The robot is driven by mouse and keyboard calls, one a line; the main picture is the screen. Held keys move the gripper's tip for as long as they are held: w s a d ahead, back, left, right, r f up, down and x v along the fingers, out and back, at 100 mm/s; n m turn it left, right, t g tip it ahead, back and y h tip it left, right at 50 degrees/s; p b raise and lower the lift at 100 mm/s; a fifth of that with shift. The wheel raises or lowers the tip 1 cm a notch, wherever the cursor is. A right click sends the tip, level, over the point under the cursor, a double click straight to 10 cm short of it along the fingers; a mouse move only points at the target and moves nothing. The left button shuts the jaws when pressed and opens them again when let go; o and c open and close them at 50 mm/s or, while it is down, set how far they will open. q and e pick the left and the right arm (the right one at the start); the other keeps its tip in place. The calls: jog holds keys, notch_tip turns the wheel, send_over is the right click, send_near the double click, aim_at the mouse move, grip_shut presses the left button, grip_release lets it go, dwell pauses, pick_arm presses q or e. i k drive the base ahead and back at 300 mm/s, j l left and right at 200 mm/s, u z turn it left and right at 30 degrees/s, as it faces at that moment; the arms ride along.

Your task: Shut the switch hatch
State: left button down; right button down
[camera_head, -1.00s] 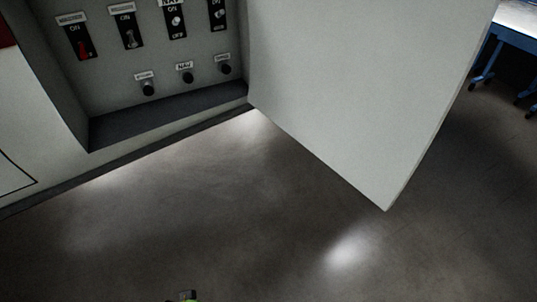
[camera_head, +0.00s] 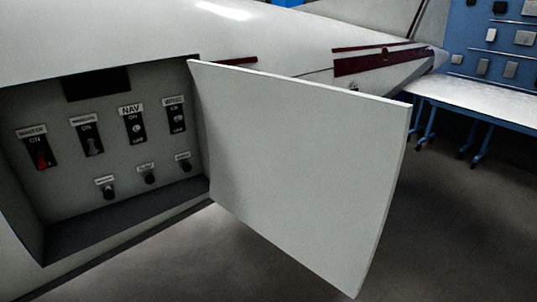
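The switch hatch (camera_head: 295,165) is a flat, pale grey door. It stands wide open, hinged on the right edge of the switch recess and swung out toward me. The recess (camera_head: 100,225) is open on the left, with several labelled toggle switches, one of them a red switch (camera_head: 43,158), and a row of dark knobs (camera_head: 149,178) below. Neither of my grippers shows in the head view now, so nothing is seen touching the hatch.
The white body (camera_head: 290,40) with dark red stripes runs behind the hatch. A blue-legged table (camera_head: 470,97) stands at the right, before a blue wall panel (camera_head: 495,45) with hung items. The floor (camera_head: 440,220) right of the hatch is clear.

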aim_at(313, 169)
jog(key=l+u, duration=0.15)
jog(key=u, duration=0.25)
jog(key=i+l+u, duration=0.1)
jog(key=u, duration=0.25)
jog(key=l+u, duration=0.4)
jog(key=u, duration=0.4)
jog(key=l+u, duration=0.1)
jog(key=l, duration=0.3)
jog(key=k+l+u, duration=0.1)
jog(key=l, duration=0.35)
jog(key=k+l+u, duration=0.1)
jog(key=l, duration=0.7)
jog(key=k+l+u, duration=0.15)
jog(key=l, duration=0.25)
